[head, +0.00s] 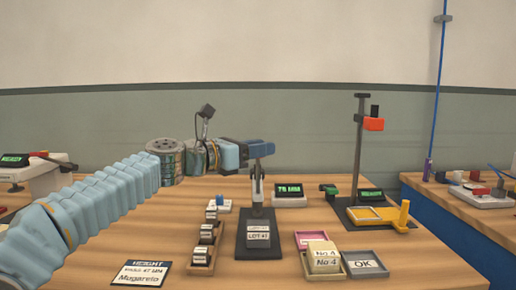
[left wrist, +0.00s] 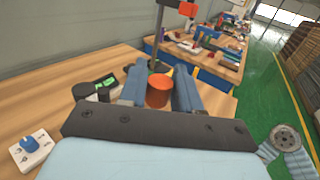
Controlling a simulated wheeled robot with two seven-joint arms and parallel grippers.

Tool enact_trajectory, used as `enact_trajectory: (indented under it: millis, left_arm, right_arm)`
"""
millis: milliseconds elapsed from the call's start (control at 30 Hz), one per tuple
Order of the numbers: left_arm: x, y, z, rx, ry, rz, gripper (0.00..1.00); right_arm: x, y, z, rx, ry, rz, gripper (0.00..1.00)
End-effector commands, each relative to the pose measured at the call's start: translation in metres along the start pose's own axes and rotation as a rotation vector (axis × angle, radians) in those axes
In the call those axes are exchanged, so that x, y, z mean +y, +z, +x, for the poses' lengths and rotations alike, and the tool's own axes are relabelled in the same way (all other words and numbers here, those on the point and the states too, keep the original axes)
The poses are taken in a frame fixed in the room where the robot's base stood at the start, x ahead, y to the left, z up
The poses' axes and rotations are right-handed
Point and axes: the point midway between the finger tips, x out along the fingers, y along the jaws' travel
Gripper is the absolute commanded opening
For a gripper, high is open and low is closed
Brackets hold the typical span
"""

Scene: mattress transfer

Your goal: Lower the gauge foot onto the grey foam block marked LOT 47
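The gauge stands on a dark plate (head: 258,250) near the middle of the table. A grey block with a white label that seems to read LOT 47 (head: 258,234) sits on the plate. The gauge's pale column (head: 258,185) rises behind it; the foot's contact with the block is too small to judge. My left gripper (head: 262,149) is at the top of the gauge. In the left wrist view its two blue fingers stand on either side of an orange knob (left wrist: 158,91), close against it. The fingers hide the knob in the head view. My right gripper is out of view.
A lit display (head: 289,190) stands behind the gauge. A wooden rack of small labelled blocks (head: 203,265) is to its left. A pink tray (head: 309,236), a No 4 block (head: 323,258) and an OK tray (head: 364,264) are right. A tall stand (head: 358,150) rises farther right.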

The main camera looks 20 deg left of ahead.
Motion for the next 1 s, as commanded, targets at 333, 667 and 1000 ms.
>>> enact_trajectory:
  millis: [333, 667, 1000]
  left_arm:
    - [0.000, 0.000, 0.000, 0.001, 0.000, 0.000, 0.00]
    - [0.000, -0.033, 0.000, 0.002, -0.001, -0.001, 0.00]
    - [0.000, -0.031, 0.000, 0.003, -0.001, -0.001, 0.44]
  right_arm:
    - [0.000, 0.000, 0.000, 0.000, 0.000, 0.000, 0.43]
    - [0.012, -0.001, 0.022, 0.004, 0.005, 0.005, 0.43]
    - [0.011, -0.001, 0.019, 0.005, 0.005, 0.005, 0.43]
